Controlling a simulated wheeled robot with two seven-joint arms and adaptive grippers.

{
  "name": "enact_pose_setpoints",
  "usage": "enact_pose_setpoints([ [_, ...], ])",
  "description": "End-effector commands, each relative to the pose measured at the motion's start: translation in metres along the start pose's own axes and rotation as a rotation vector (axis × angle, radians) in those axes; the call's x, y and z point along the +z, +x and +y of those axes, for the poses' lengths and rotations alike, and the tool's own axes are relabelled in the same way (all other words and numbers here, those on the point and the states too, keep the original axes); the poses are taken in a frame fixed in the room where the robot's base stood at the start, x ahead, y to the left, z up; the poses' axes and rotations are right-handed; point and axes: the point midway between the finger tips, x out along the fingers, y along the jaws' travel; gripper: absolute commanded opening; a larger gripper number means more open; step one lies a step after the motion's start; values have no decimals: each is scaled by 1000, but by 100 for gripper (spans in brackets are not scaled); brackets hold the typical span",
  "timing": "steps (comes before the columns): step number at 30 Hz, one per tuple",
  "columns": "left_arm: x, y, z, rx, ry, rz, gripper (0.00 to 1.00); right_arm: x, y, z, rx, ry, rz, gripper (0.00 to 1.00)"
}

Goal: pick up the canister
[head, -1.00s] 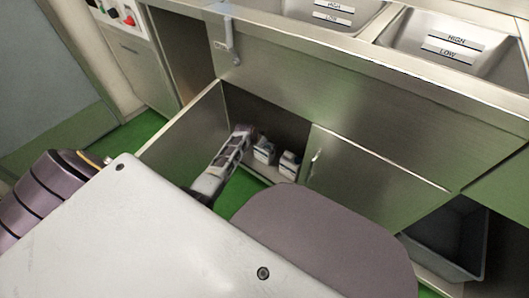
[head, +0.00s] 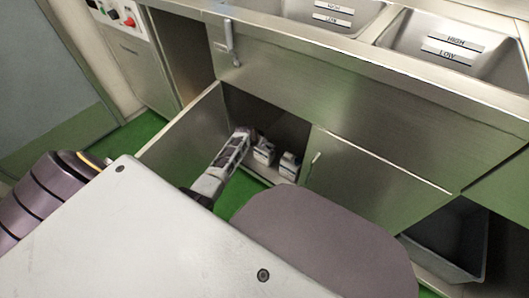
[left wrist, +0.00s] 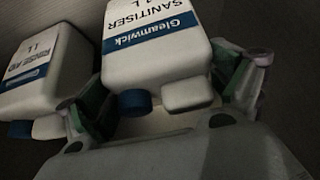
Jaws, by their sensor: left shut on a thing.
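The white sanitiser canister (left wrist: 160,45), with a blue label band and a blue cap, sits between the fingers of my left gripper (left wrist: 168,98) in the left wrist view. The gripper is shut on it. In the head view my left gripper (head: 248,135) reaches into the open lower cabinet, with its fingertips mostly hidden. Two white canisters show just right of it, a nearer-left one (head: 264,153) and a right one (head: 289,166); I cannot tell there which is held. My right gripper is not in view.
A second white canister, labelled rinse aid (left wrist: 42,68), stands close beside the held one. The counter (head: 330,65) overhangs the cabinet.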

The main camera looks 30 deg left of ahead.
Motion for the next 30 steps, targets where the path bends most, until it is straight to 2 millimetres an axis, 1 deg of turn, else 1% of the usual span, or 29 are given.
enact_pose_setpoints([
  [1,0,0,0,-1,2,0,29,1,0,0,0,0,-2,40],
  [3,0,0,0,-1,2,0,21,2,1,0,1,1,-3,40],
  [4,-4,-1,-1,-2,2,6,21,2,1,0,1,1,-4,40],
  [17,-5,-4,-1,-2,2,6,21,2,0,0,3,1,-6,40],
  [23,-10,-11,-1,-2,2,7,21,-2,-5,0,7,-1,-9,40],
  [30,-20,-26,-1,-2,2,7,21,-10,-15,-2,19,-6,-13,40],
])
